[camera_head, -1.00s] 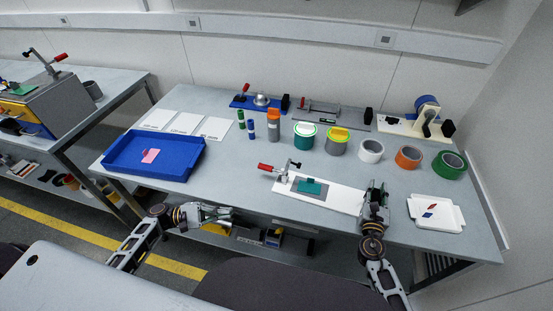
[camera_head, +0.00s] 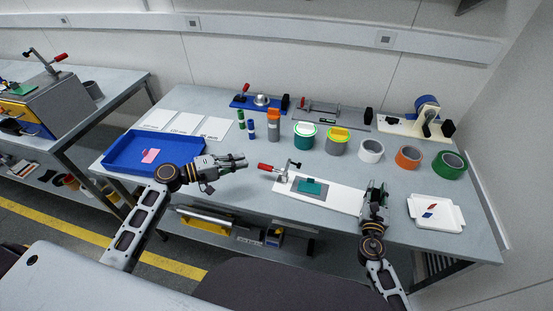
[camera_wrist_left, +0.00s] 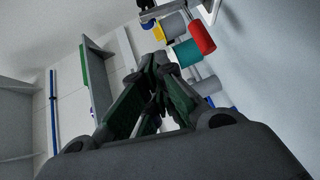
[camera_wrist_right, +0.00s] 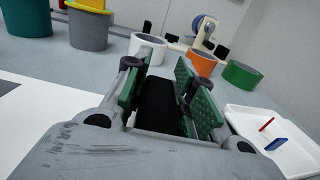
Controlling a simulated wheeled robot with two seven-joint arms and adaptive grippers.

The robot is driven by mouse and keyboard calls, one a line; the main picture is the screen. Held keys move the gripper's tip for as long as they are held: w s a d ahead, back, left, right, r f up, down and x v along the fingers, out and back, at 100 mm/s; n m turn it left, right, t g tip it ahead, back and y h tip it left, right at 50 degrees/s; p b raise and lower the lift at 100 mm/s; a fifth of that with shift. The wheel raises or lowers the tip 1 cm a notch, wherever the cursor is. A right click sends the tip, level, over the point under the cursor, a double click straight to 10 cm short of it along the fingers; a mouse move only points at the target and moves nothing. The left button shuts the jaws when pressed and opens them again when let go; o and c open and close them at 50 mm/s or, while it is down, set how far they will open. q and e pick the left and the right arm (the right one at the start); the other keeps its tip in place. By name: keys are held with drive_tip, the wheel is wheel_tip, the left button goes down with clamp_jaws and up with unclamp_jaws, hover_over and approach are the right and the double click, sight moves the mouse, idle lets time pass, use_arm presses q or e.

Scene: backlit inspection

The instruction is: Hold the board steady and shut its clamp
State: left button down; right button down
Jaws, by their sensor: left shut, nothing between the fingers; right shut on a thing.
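The white board (camera_head: 343,198) lies on the table with a grey pad and a teal plate (camera_head: 311,187) on it. Its clamp (camera_head: 283,172) stands at the board's left end. The red handle (camera_head: 265,167) points left, and the metal arm is raised. My right gripper (camera_head: 375,190) is shut at the board's right end, on a black block (camera_wrist_right: 159,106) between its fingers. My left gripper (camera_head: 244,161) is shut and empty, above the table to the left of the red handle and apart from it. In the left wrist view its fingertips (camera_wrist_left: 160,62) are close together.
Cans and tape rolls (camera_head: 409,157) stand behind the board. A white tray (camera_head: 456,214) lies right of my right gripper. Bare table lies in front of the clamp.

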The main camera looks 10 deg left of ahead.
use_arm(q)
drive_tip(key=shift+w+d, duration=0.1)
idle(0.4)
hover_over(267, 166)
drive_tip(key=shift+f, duration=0.55)
drive_tip(key=shift+d+f, duration=0.15)
drive_tip(key=shift+d, duration=0.5)
drive_tip(key=shift+d+f, duration=0.15)
drive_tip(key=shift+d, duration=0.45)
drive_tip(key=shift+d+f, duration=0.15)
drive_tip(key=shift+d, duration=0.45)
